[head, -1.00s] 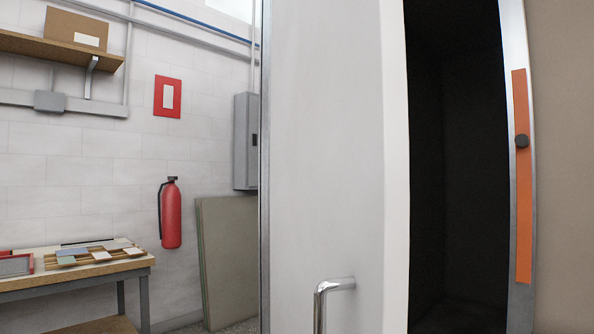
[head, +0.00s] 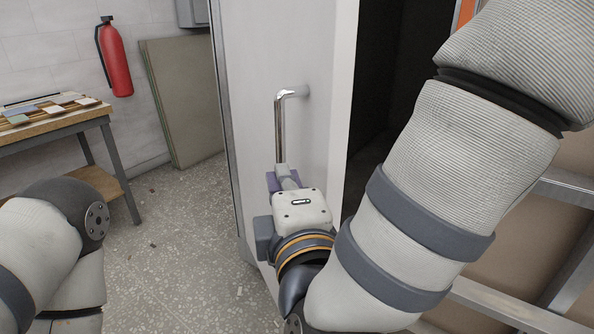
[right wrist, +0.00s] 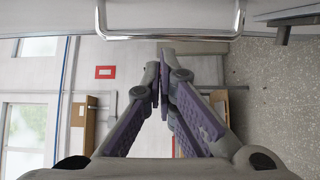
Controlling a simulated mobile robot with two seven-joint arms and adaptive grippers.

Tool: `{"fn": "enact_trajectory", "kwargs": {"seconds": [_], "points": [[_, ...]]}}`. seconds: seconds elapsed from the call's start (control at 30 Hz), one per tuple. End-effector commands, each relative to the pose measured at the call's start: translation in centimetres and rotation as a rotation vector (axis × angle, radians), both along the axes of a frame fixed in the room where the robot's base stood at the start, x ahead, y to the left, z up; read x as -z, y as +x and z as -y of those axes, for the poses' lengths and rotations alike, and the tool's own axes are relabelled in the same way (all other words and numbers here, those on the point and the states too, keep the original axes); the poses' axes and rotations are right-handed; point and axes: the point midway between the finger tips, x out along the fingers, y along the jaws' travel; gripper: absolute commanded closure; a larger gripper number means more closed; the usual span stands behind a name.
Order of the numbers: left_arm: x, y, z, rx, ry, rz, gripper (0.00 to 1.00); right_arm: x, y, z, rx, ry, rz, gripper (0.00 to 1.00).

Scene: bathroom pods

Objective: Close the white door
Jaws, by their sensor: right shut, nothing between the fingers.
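The white door (head: 315,150) stands open in the head view, with its thick edge beside a dark opening (head: 385,75) on its right. A chrome bar handle (head: 280,130) is fixed upright on its face. It also crosses the top of the right wrist view (right wrist: 170,38). My right gripper (head: 283,178) is in front of the door face, near the handle's lower end. Its fingers (right wrist: 160,78) are shut and empty, with the tips close to the bar; I cannot tell whether they touch. My left arm shows at the lower left, but its gripper is out of view.
Flat panels (head: 182,95) lean on the wall. The speckled floor (head: 180,230) left of the door is largely clear. A metal frame (head: 510,315) is at the lower right.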

Motion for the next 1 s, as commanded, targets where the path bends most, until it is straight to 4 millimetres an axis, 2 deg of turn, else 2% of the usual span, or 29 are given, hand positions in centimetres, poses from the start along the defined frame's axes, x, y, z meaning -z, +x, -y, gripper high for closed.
{"fn": "enact_trajectory", "kwargs": {"seconds": [0.2,0.33,0.43,0.6,1.0], "points": [[0.0,0.0,0.0,0.0,0.0,0.0,0.6,0.1,4.8,-0.8,0.003,0.005,-0.002,1.0],[0.0,0.0,0.0,0.0,0.0,0.0,0.6,0.1,7.3,-0.9,0.003,0.004,-0.004,1.0],[0.0,0.0,0.0,0.0,0.0,0.0,0.6,0.1,7.9,0.8,0.003,0.002,-0.003,1.0],[0.0,0.0,0.0,0.0,0.0,0.0,0.6,0.1,8.5,2.1,0.0,0.003,-0.003,1.0],[0.0,0.0,0.0,0.0,0.0,0.0,0.6,0.1,8.7,2.4,-0.002,0.002,-0.002,1.0]]}}
